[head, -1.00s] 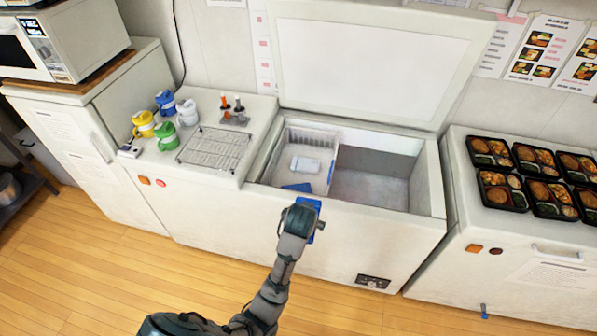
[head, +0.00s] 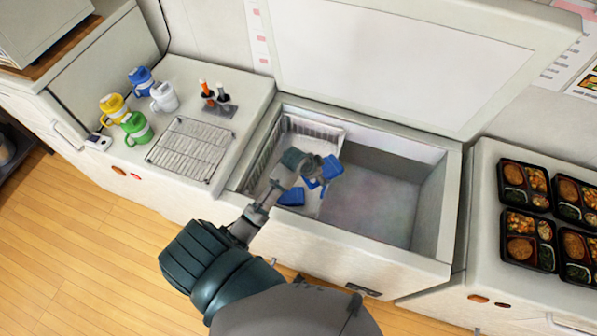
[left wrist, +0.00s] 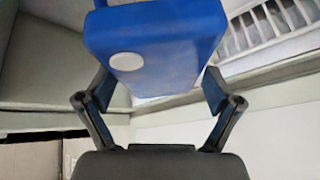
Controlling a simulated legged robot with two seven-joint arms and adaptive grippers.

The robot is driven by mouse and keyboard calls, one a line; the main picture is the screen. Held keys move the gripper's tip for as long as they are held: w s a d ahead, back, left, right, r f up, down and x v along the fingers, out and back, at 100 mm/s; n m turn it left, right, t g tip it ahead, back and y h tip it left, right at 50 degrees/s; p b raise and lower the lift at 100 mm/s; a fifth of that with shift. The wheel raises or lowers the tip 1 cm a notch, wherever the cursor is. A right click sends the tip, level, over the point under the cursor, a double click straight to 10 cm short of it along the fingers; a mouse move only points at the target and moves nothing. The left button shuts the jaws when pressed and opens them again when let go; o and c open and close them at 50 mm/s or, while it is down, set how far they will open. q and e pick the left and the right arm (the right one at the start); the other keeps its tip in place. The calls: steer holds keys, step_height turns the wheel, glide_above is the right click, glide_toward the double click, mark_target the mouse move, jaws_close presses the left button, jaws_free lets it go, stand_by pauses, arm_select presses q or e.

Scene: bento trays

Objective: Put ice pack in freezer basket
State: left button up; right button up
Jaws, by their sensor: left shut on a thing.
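A blue ice pack (head: 331,168) with a white round spot is in my left gripper (head: 318,178). In the left wrist view the ice pack (left wrist: 165,35) fills the upper middle, between the two fingers of the gripper (left wrist: 160,92). The white freezer basket (head: 318,130) sits in the left part of the open chest freezer (head: 452,190); its slatted side also shows in the left wrist view (left wrist: 265,28). The held pack appears over the basket's right side in the head view; its height above the floor is unclear. My right gripper is not in view.
Another blue pack (head: 291,197) lies in the basket's front. My arm covers part of the basket. The freezer's right compartment (head: 375,190) is empty. A wire rack (head: 190,150) and several cups stand left; bento trays (head: 525,185) are right. The lid (head: 390,60) is up.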

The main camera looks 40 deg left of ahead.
arm_select(q)
steer(key=s+a+f+m, duration=0.1)
steer(key=a+f, duration=0.4)
steer(key=a, duration=0.6)
steer(key=shift+h, duration=0.3)
steer(key=f+b, duration=0.1)
steer(key=f, duration=0.3)
steer(key=a+f+b, duration=0.1)
steer(key=f, duration=0.4)
steer(key=f+b, duration=0.2)
steer(key=f, duration=0.2)
steer(key=shift+s+a+f, duration=0.25)
steer(key=shift+f, duration=0.1)
steer(key=o, duration=1)
steer(key=shift+o, duration=0.6)
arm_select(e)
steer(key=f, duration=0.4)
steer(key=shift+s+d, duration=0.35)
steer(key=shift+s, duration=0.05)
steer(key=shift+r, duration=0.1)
arm_select(q)
steer(key=p+v, duration=0.2)
steer(key=v, duration=1)
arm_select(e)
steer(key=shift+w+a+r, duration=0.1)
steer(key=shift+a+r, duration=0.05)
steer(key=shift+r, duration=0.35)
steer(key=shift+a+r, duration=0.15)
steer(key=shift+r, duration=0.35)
